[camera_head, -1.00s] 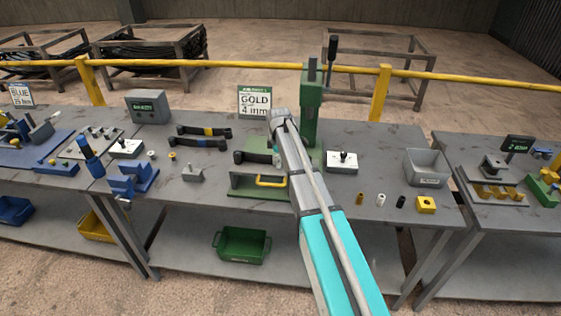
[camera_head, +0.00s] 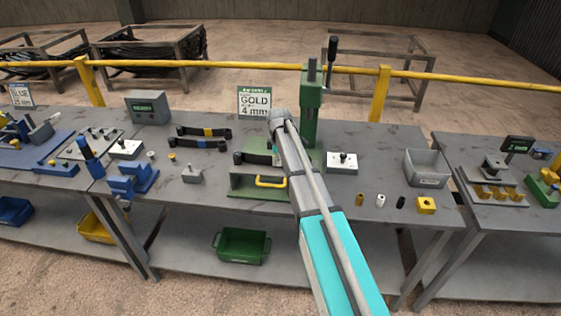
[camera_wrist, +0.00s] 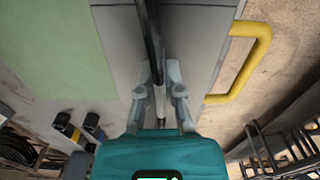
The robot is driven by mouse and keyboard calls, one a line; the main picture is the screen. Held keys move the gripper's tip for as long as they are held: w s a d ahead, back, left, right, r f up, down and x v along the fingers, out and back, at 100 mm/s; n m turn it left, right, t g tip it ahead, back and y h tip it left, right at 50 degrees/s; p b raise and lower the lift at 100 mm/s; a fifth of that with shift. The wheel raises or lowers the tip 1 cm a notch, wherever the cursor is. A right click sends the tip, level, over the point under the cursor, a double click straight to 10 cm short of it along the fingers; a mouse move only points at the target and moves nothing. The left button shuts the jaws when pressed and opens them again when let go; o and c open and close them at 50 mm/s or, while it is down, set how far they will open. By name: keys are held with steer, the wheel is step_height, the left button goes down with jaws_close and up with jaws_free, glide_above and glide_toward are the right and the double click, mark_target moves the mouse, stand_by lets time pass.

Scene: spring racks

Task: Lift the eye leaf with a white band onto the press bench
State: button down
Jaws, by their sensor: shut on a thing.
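The dark eye leaf (camera_head: 257,158) lies in front of the gold sign in the head view, its right part hidden by my arm. In the wrist view a dark strip (camera_wrist: 150,32), which looks like this leaf, runs down between the fingertips of my gripper (camera_wrist: 159,85). A pale patch shows between the fingers, perhaps its white band. My gripper is shut on the strip. In the head view the fingers are mostly hidden behind my wrist. The press bench carries a green press (camera_head: 311,115) just behind my arm. I cannot tell whether the leaf touches the bench.
Two other eye leaves, one yellow-banded (camera_head: 207,133) and one blue-banded (camera_head: 205,143), lie to the left. A green fixture with a yellow handle (camera_head: 271,181) stands in front. A grey bin (camera_head: 427,168) and small bushings sit to the right.

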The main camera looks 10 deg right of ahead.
steer(key=shift+r+p, duration=0.25)
steer(key=shift+p, duration=0.05)
step_height(320, 180, up, 9)
steer(key=p, duration=0.9)
steer(key=shift+r, duration=0.2)
steer(key=shift+f, duration=0.1)
stand_by(1.0)
